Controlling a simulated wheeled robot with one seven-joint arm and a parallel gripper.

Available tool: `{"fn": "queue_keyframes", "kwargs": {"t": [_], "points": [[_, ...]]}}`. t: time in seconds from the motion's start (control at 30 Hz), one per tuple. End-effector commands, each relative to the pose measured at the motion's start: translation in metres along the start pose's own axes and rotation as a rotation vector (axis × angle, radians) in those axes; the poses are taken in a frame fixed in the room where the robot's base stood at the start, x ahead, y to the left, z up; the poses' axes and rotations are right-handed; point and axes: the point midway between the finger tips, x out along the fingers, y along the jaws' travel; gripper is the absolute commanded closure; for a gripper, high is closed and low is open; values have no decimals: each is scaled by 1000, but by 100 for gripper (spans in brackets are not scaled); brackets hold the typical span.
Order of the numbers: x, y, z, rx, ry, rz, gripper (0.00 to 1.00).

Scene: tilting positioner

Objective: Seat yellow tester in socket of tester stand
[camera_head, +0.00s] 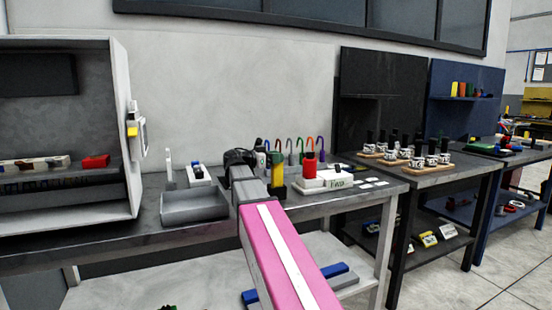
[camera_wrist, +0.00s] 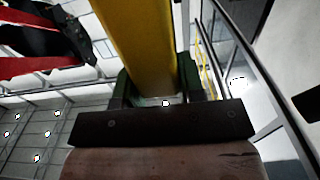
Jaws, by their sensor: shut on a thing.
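The yellow tester (camera_head: 277,168) stands roughly upright in the head view, at the end of my arm above the grey bench. In the wrist view the yellow tester (camera_wrist: 140,40) runs up from between the dark green fingers of my gripper (camera_wrist: 155,88). My gripper (camera_head: 278,189) is shut on its lower part. Just right of it, a white block with a printed label (camera_head: 338,180) and a red upright piece (camera_head: 309,168) stand on the bench; this looks like the tester stand. I cannot make out its socket, and my gripper partly covers the left end.
Several coloured hooked pieces (camera_head: 293,148) stand behind the tester. A grey tray (camera_head: 194,207) lies to the left, near an open grey cabinet (camera_head: 70,215). White cards (camera_head: 374,184) lie at right. A red and black object (camera_wrist: 50,40) shows in the wrist view.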

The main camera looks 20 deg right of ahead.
Motion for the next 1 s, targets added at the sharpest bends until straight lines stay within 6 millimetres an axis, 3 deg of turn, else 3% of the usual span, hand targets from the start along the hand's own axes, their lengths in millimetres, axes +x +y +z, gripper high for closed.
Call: {"fn": "queue_keyframes", "kwargs": {"t": [0.33,0.37,0.4,0.43,0.8,1.0], "points": [[0,0,3,0,1,0,100],[0,0,3,0,0,0,58],[0,0,3,0,0,0,45],[0,0,3,0,0,0,39],[0,0,-1,0,0,0,39],[-28,0,0,0,0,-3,39]]}}
